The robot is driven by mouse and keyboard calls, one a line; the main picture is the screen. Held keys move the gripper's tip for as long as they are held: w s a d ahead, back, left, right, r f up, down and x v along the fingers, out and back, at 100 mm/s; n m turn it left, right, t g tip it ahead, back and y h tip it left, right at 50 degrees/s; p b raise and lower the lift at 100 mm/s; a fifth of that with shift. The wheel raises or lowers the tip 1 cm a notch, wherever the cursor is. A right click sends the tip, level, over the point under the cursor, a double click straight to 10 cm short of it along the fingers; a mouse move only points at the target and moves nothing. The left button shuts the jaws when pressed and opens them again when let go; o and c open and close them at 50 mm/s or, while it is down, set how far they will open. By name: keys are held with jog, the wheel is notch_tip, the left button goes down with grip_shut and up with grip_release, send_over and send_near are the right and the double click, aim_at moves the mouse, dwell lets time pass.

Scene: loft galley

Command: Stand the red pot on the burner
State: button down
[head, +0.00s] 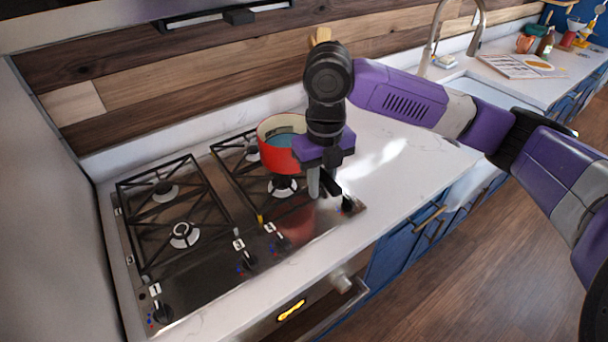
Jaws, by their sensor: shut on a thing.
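The red pot (268,157), with a pale rim and blue-grey inside, is upright over the right half of the gas hob (215,254). In the picture it lies between the rear right burner (252,153) and the front right burner (283,190), partly covering both. Whether its base touches the grate or hangs above it cannot be told. My gripper (322,188) is at the pot's right side, pointing down, shut on the pot. The exact grip spot is hidden by the gripper body.
Two left burners (184,235) are bare under their grate. Knobs (247,262) line the hob's front edge. A wooden backsplash stands behind. The white counter (395,175) right of the hob is clear, with a sink, a tap (437,38) and an open book (520,66) farther right.

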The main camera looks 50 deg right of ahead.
notch_tip(320, 180, down, 7)
jog(key=d+n+b, duration=0.1)
jog(key=n+b, duration=0.1)
jog(key=b, duration=0.2)
jog(key=shift+w+d, duration=0.3)
dwell(0.4)
jog(key=shift+f+b, duration=0.3)
jog(key=shift+b, duration=0.1)
dwell(0.3)
jog(key=c, duration=1.2)
grip_release()
jog(key=shift+o, duration=0.2)
jog(key=shift+s, duration=0.1)
notch_tip(320, 180, up, 8)
jog(key=b, duration=0.1)
jog(key=shift+f, duration=0.1)
